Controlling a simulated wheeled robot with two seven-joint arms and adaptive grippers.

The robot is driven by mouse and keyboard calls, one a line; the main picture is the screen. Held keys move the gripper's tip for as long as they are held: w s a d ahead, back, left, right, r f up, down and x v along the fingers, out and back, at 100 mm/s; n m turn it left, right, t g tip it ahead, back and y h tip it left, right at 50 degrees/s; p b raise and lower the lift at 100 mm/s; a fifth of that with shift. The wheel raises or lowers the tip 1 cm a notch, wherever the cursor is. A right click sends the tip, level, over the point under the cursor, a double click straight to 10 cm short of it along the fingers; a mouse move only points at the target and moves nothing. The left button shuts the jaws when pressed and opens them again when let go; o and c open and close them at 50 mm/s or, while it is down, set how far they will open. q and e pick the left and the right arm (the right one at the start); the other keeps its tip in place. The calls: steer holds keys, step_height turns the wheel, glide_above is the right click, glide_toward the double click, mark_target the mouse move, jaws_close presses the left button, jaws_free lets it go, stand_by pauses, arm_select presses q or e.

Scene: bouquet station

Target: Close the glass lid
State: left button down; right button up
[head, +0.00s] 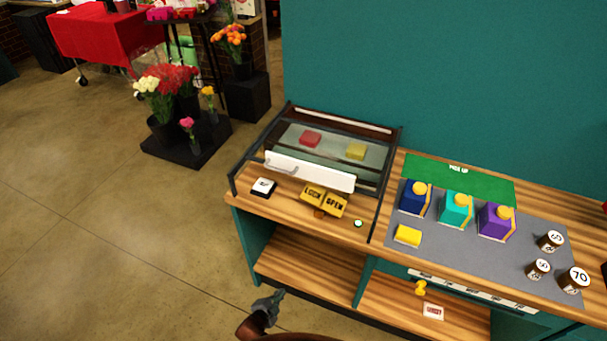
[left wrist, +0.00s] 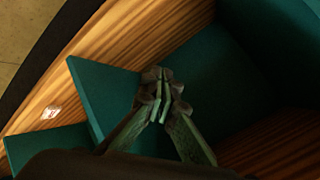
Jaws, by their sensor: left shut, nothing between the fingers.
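The glass lid (head: 334,143) is a clear pane in a dark frame on the left part of the wooden counter. A white front strip (head: 310,172) with a handle runs across the case's near side. A red block (head: 310,139) and a yellow block (head: 356,151) show at the pane. I cannot tell how far the lid stands open. My left gripper (head: 276,296) is shut and empty, low in front of the counter and apart from the lid. The left wrist view shows its fingertips (left wrist: 163,84) together, facing teal panels and wood. My right gripper is not in view.
A grey mat (head: 455,252) with several coloured packs and labelled jars lies to the right. Lower shelves (head: 310,268) are mostly bare. Free floor lies left.

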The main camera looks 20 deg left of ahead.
arm_select(q)
steer(key=w+r+m+t+p, duration=0.1)
steer(key=w+r, duration=0.2)
steer(key=r, duration=0.4)
steer(key=w+d+r+m+t+p, duration=0.1)
steer(key=w+r, duration=0.1)
steer(key=r, duration=0.5)
steer(key=w+r+m+t+p, duration=0.1)
steer(key=w+r, duration=0.2)
steer(key=r, duration=0.4)
steer(key=m+t+p, duration=0.3)
steer(key=m+t, duration=0.1)
glide_toward(309, 175)
steer(key=w+p, duration=0.2)
steer(key=w, duration=0.3)
steer(key=shift+w+d, duration=0.15)
steer(key=shift+w, duration=0.05)
steer(key=shift+w+f, duration=0.1)
steer(key=shift+w, duration=0.65)
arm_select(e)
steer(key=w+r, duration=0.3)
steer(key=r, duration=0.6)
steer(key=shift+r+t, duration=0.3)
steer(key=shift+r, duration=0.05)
